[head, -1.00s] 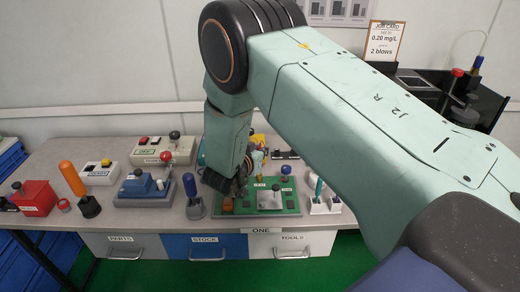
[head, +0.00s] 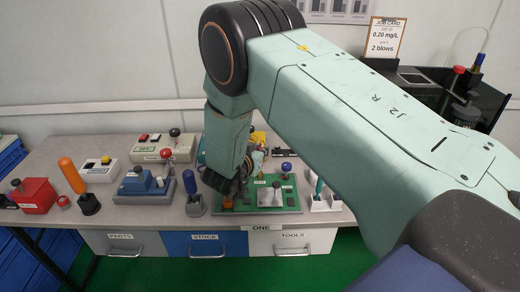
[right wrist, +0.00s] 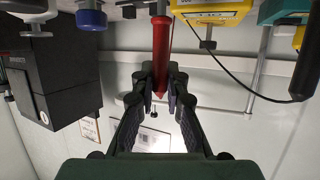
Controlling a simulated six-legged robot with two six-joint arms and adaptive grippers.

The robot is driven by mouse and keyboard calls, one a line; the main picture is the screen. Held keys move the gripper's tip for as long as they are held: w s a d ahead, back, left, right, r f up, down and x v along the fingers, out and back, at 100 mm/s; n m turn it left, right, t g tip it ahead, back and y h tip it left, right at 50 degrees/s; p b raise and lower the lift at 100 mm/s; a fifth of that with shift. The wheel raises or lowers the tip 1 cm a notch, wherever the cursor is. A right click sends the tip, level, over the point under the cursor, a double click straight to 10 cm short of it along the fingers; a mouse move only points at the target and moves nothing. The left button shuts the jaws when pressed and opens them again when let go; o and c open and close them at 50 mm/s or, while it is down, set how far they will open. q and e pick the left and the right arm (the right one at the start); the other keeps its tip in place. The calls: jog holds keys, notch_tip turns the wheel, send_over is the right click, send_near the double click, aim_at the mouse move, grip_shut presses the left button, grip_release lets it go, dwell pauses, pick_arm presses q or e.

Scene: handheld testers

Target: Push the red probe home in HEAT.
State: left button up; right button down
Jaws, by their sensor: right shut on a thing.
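The red probe (right wrist: 161,50) shows in the right wrist view as a red rod between my fingers. My right gripper (right wrist: 162,82) is shut on it. In the head view my right gripper (head: 228,188) is low over the left part of a green board (head: 264,208) on the bench. The board carries small labels, too small to read for certain, so I cannot pick out HEAT. The probe is hidden behind my arm in the head view, and I cannot tell how deep it sits. My left gripper is not in view.
A yellow device (right wrist: 212,10) with a black cable is close by in the wrist view. A blue-handled tool (head: 195,195) stands left of the board, and a white holder (head: 325,203) stands right. A blue device (head: 145,187) and several testers fill the bench's left side.

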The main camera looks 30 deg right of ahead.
jog(key=shift+f+b, duration=0.45)
jog(key=shift+f, duration=0.3)
jog(key=c, duration=1.3)
grip_release()
jog(key=v, duration=0.7)
jog(key=shift+a, duration=0.15)
jog(key=shift+s+r, duration=0.1)
jog(key=shift+s, duration=0.05)
jog(key=shift+a, duration=0.1)
